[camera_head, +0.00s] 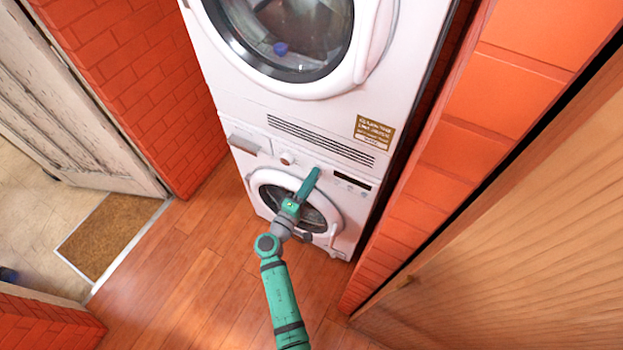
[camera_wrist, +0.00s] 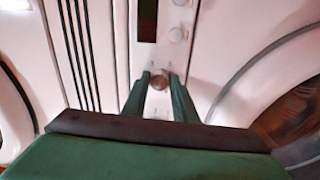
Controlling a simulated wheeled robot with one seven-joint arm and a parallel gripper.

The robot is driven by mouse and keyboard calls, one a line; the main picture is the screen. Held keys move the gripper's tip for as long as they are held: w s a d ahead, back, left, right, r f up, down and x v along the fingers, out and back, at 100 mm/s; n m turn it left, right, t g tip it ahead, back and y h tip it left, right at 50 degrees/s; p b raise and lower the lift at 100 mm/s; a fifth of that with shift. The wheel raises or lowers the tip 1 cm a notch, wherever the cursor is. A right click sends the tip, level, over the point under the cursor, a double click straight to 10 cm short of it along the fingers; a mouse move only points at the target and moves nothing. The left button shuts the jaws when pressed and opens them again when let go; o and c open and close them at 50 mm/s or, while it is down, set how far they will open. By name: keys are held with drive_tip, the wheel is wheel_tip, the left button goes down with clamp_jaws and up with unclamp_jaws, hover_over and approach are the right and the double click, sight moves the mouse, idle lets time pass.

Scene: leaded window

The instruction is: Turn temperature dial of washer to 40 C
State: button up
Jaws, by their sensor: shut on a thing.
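The washer (camera_head: 262,182) is the lower of two stacked white machines. A small round dial (camera_wrist: 159,79) with faint marks around it sits on its control panel in the wrist view. My gripper (camera_wrist: 160,80) has one green finger on each side of the dial and is shut on it. The marks and the dial's setting are too small to read. In the head view my gripper (camera_head: 311,181) reaches the panel and hides this dial. Another round knob (camera_head: 287,158) shows to its left.
A dark display (camera_head: 352,181) lies right of my gripper on the panel. Small round buttons (camera_wrist: 178,34) sit near it. The washer's round door (camera_head: 262,197) is below, with the upper machine (camera_head: 222,75) above. A brick wall (camera_head: 440,180) is close on the right. Wooden floor (camera_head: 190,260) is clear at left.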

drive_tip(key=m, duration=0.2)
drive_tip(key=shift+a+m, duration=0.1)
drive_tip(key=shift+m, duration=0.2)
drive_tip(key=shift+s+f, duration=0.1)
idle(0.4)
drive_tip(key=o, duration=1)
drive_tip(key=shift+o, duration=0.2)
drive_tip(key=v, duration=1)
drive_tip(key=shift+s+a, duration=0.15)
drive_tip(key=shift+s, duration=0.1)
